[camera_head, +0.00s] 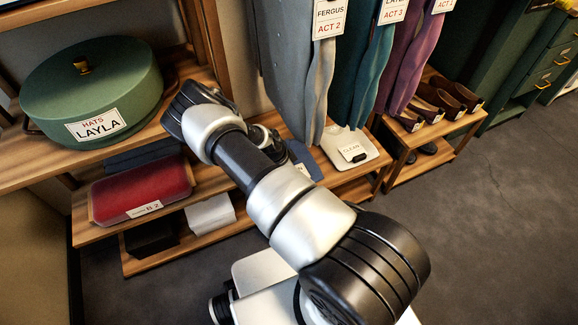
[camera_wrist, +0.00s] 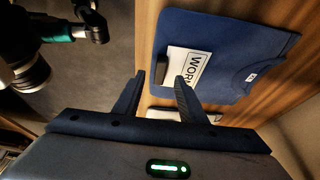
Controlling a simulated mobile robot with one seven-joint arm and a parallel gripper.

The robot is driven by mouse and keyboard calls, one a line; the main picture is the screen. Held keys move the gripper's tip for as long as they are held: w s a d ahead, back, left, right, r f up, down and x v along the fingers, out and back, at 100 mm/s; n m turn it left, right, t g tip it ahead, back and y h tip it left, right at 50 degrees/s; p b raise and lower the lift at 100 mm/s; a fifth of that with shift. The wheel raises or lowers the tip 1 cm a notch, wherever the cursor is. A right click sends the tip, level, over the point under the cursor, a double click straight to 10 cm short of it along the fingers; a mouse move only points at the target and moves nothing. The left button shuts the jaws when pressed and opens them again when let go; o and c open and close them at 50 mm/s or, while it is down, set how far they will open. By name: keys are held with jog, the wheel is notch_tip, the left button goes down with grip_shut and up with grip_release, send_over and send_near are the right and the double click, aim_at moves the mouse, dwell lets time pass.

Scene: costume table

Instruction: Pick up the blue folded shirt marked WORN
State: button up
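The blue folded shirt (camera_wrist: 222,38) lies flat on a wooden shelf in the wrist view, with a white WORN card (camera_wrist: 188,66) and a dark clip at its edge. My gripper (camera_wrist: 158,82) is open, its two dark fingers apart, with nothing seen between them. The fingertips are close to the card's edge of the shirt; whether they touch it I cannot tell.
A white folded garment marked CLEAN (camera_head: 345,148) lies to the right on the shelf. Hanging costumes (camera_head: 345,65) come down close above. A green hat box (camera_head: 92,88) and a red cushion-like item (camera_head: 142,190) are at left. Shoes (camera_head: 440,98) stand at right. The grey floor (camera_head: 480,220) is clear.

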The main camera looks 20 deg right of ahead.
jog(key=b+x, duration=0.1)
jog(key=x, duration=0.3)
jog(key=shift+d, duration=0.1)
jog(key=shift+c, duration=0.5)
grip_shut()
jog(key=shift+r, duration=0.1)
